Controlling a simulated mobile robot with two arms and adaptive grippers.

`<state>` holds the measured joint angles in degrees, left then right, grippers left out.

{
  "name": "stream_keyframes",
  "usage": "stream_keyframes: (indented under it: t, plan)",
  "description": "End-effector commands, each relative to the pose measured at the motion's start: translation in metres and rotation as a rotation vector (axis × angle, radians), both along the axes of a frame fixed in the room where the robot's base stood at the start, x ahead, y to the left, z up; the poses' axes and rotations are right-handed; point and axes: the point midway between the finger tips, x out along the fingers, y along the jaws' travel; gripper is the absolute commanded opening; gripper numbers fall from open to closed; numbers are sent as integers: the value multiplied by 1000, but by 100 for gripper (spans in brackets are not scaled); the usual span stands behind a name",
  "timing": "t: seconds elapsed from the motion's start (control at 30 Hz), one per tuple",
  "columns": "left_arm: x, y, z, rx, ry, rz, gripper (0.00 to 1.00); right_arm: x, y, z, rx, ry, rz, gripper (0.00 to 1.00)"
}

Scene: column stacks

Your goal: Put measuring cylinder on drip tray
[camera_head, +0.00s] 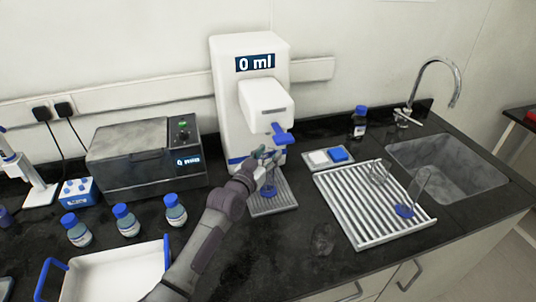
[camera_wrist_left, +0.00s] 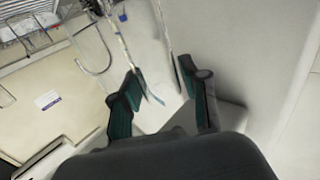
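A clear measuring cylinder with a blue base (camera_head: 268,191) is upright at the drip tray (camera_head: 287,207) under the dispenser. I cannot tell whether its base touches the tray. My left gripper (camera_head: 266,161) is around its upper part, in front of the dispenser. In the left wrist view, the clear tube (camera_wrist_left: 160,70) runs between the two fingers of my left gripper (camera_wrist_left: 160,88), with its edges against the pads. The gripper seems shut on it. My right gripper is not in view.
The white dispenser (camera_head: 226,87) reads 0 ml and has a blue lever (camera_head: 280,133). To the right are a ribbed drying rack (camera_head: 352,211) with glassware, and a sink (camera_head: 445,172). Several blue-capped bottles and a white tray (camera_head: 118,278) stand on the left.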

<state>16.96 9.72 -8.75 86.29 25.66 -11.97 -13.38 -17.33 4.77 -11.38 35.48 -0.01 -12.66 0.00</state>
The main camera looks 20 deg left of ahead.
Motion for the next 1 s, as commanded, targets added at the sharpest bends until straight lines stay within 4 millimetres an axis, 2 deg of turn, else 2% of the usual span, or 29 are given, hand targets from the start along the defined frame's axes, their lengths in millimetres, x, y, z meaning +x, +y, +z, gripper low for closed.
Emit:
stream_keyframes:
  t: [0.4, 0.47, 0.57, 0.8, 1.0]
  plan:
    - [0, 0, 6, -1, 0, 0, 59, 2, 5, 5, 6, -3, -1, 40]
    - [-7, 1, 1, 0, 2, -1, 59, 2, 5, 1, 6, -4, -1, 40]
    - [-23, 4, 0, -1, 1, 0, 59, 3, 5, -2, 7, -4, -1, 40]
    - [-75, 15, 0, 0, 2, 0, 59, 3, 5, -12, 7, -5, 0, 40]
    - [-106, 21, 1, 0, 2, 1, 59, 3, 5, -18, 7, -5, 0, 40]
